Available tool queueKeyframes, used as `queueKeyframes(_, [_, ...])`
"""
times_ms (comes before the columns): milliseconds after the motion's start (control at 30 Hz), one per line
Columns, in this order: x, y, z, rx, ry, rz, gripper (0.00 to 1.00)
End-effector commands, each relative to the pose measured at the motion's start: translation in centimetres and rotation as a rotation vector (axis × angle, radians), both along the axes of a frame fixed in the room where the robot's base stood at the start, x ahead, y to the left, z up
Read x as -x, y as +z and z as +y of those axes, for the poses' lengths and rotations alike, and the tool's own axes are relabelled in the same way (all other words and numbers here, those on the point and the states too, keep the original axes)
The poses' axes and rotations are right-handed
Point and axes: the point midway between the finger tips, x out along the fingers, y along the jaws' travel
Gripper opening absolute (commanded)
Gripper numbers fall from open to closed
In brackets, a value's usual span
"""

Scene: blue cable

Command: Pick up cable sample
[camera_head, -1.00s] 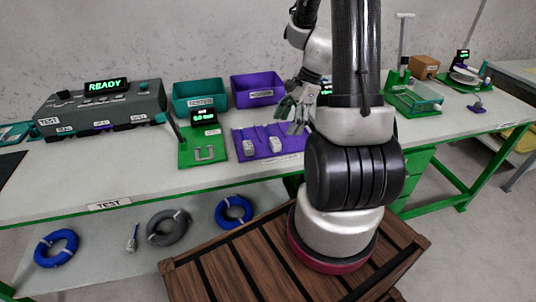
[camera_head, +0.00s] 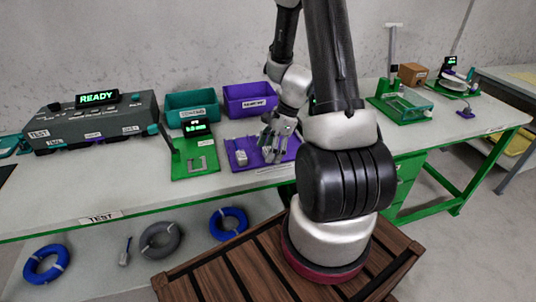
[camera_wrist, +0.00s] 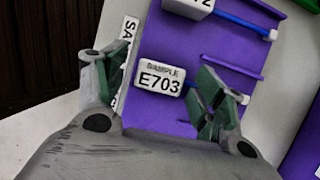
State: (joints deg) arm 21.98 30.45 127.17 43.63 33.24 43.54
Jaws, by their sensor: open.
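The cable sample, a white block labelled SAMPLE E703 (camera_wrist: 160,79) with a short blue cable, lies on the purple tray (camera_wrist: 172,121). My gripper (camera_wrist: 160,72) is open, with one finger on each side of the E703 block in the wrist view; I cannot tell its height above it. A second white sample block (camera_wrist: 190,7) with a blue cable lies beside it, cut by the top edge. In the head view my gripper (camera_head: 277,138) is over the right part of the purple tray (camera_head: 238,164). The other sample (camera_head: 241,157) lies to its left; the E703 block is largely hidden there.
Thin raised purple ribs (camera_wrist: 232,65) run across the tray near the samples. Behind stand a teal bin (camera_head: 192,103) and a purple bin (camera_head: 249,97). A green stand with a display (camera_head: 196,165) is left of the tray. Bare white tabletop lies in front.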

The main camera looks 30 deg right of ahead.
Motion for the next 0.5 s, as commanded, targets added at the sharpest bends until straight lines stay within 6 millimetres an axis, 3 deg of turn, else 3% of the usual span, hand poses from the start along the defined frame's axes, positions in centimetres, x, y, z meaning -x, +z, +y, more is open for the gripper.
queueKeyframes(67, [-0.01, 0.02, -0.01, 0.000, 0.000, 0.000, 0.68])
queueKeyframes(333, [0.02, 0.02, 0.00, 0.000, 0.000, 0.001, 0.19])
queueKeyframes(500, [0.01, 0.03, -0.01, 0.000, 0.001, 0.000, 0.19])
